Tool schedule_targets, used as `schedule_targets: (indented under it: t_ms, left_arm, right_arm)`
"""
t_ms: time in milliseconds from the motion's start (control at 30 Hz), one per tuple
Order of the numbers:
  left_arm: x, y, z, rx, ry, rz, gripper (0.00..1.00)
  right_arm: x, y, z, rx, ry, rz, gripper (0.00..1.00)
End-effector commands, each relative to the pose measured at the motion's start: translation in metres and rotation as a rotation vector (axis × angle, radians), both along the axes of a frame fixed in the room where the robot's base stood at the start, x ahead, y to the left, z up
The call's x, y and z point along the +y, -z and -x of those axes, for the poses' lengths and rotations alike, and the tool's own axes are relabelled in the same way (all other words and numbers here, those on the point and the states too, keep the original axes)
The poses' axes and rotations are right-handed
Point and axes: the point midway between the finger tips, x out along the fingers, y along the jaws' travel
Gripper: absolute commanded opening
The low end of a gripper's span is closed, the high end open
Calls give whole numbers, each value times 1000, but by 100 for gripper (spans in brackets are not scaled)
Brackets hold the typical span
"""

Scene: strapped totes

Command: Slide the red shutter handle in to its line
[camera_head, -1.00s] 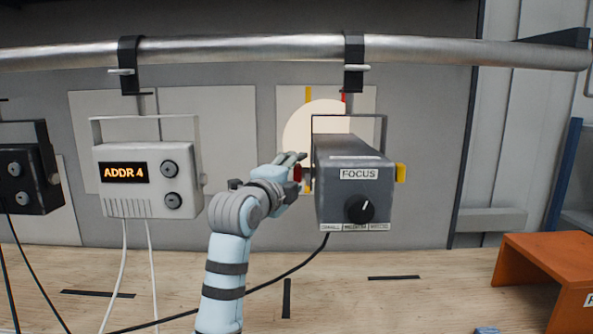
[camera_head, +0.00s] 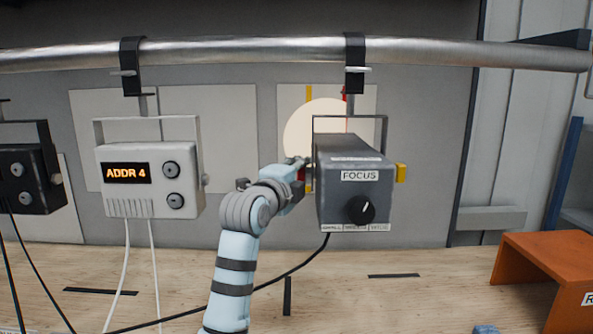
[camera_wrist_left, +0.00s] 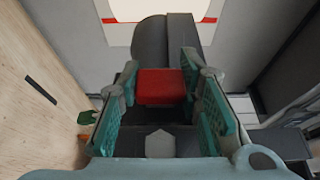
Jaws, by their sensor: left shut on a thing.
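The red shutter handle (camera_wrist_left: 162,86) sits between the two fingers of my left gripper (camera_wrist_left: 166,90) in the left wrist view. In the head view the left gripper (camera_head: 299,170) is at the left side of the dark grey FOCUS lamp (camera_head: 353,195), shut on the handle, and only a small red piece (camera_head: 301,174) shows. A yellow handle (camera_head: 401,173) sticks out from the lamp's right side. Behind, a bright disc of light (camera_head: 305,128) falls on a pale panel with a yellow line (camera_head: 309,94) and a red line (camera_head: 346,94). My right gripper is not in view.
The lamp hangs from a metal pipe (camera_head: 240,50) by a black clamp (camera_head: 354,62). A white ADDR 4 box (camera_head: 150,205) and a black box (camera_head: 25,190) hang to the left. A black cable runs below the lamp. An orange stand (camera_head: 555,265) is at the right.

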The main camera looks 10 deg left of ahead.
Motion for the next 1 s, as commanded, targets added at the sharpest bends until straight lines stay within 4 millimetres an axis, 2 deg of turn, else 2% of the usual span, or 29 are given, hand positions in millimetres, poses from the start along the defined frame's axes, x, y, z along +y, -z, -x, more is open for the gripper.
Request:
schedule_targets:
  t_ms: [33,233,267,367,667,767,867,1000]
  left_arm:
    - [-2,-2,-1,7,1,0,0]
    - [-2,1,-1,6,1,-1,0]
    - [-2,1,-1,5,1,-1,37]
    - [-2,1,-1,5,1,-1,53]
    - [-1,0,0,4,0,-1,53]
    - [0,0,8,2,0,0,53]
    - [3,0,28,1,0,-1,53]
    - [9,0,68,0,0,0,53]
  right_arm:
    - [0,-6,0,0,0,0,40]
    - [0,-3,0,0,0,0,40]
    - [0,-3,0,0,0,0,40]
    - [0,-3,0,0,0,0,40]
    - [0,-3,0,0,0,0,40]
    - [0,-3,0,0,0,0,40]
    - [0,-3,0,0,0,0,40]
    - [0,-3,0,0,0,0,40]
